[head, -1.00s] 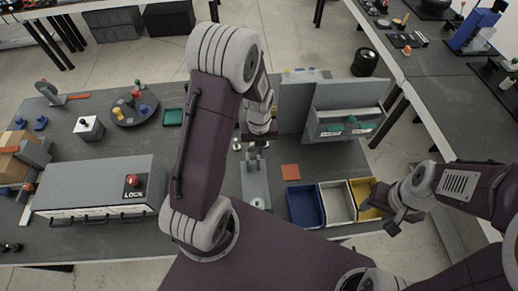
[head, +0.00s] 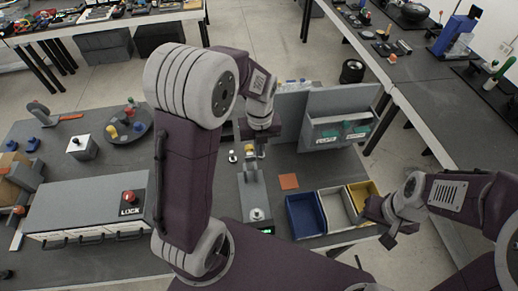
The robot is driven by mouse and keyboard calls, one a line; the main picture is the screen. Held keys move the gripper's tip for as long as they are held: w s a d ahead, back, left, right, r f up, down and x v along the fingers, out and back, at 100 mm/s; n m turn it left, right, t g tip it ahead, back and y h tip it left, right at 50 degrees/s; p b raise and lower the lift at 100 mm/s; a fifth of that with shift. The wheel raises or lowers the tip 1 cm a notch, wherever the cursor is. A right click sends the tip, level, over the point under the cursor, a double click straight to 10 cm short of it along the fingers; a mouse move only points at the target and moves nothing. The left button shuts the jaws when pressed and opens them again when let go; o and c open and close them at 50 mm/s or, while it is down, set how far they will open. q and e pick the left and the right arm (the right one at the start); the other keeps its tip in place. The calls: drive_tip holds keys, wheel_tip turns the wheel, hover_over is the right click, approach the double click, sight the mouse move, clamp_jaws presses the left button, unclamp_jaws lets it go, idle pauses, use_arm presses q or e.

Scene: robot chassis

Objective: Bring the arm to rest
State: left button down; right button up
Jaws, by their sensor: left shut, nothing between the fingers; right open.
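My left arm rises from the front and bends over at a large elbow. My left gripper (head: 261,150) points down beyond it, near a grey stand (head: 251,190) with a light knob on its base. It looks shut with nothing in it; its fingertips are small and partly lost against the stand. Whether it touches the stand, I cannot tell. My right gripper (head: 388,232) is open and empty at the right, beside the yellow bin (head: 363,193), near the table's front edge.
Blue (head: 305,217) and white (head: 338,210) bins stand beside the yellow bin. An orange square (head: 288,181) lies behind them. A grey cabinet (head: 335,115) stands at the back right. A drawer box marked LOCK (head: 85,205) and a round turntable (head: 127,128) are left.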

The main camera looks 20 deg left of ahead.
use_arm(q)
drive_tip(key=s+f+n+b, duration=0.4)
drive_tip(key=s+f+n, duration=0.1)
drive_tip(key=n, duration=1)
drive_tip(key=s+f+n+t+b, duration=0.1)
drive_tip(key=s+f+n+b, duration=0.4)
drive_tip(key=n, duration=1)
drive_tip(key=shift+s+f, duration=0.45)
drive_tip(key=shift+f, duration=0.05)
use_arm(e)
wheel_tip(320, 180, down, 9)
drive_tip(key=shift+s+a, duration=0.2)
drive_tip(key=shift+s, duration=0.05)
